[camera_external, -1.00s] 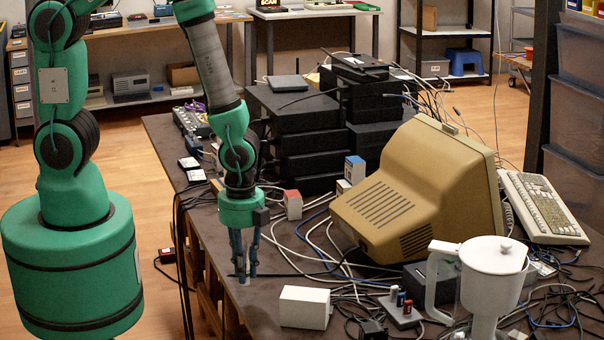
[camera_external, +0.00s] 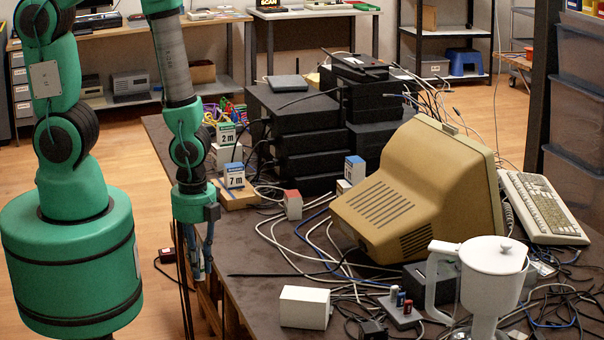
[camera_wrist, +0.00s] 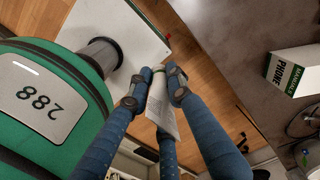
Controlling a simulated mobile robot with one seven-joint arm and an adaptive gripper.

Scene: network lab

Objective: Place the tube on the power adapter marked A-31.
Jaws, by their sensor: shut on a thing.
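My gripper (camera_external: 200,272) hangs past the left edge of the table in the external view, pointing down. In the wrist view its blue fingers (camera_wrist: 163,82) are closed around a pale, slim thing (camera_wrist: 168,122) with a green end, probably the tube. The fingers partly hide it, and its print is too blurred to read. A black adapter-like block (camera_external: 167,256) with a cord lies low at the left of the table, left of my gripper. Another dark block (camera_external: 372,330) lies among cables at the table's front. I can read A-31 on neither.
The table (camera_external: 250,310) holds a beige monitor (camera_external: 400,195), a white blender-like jug (camera_external: 492,275), a white box (camera_external: 303,307) and many loose cables. Labelled blocks (camera_external: 234,176) stand at its left. A "PHONE MANUALS" box (camera_wrist: 290,72) shows in the wrist view.

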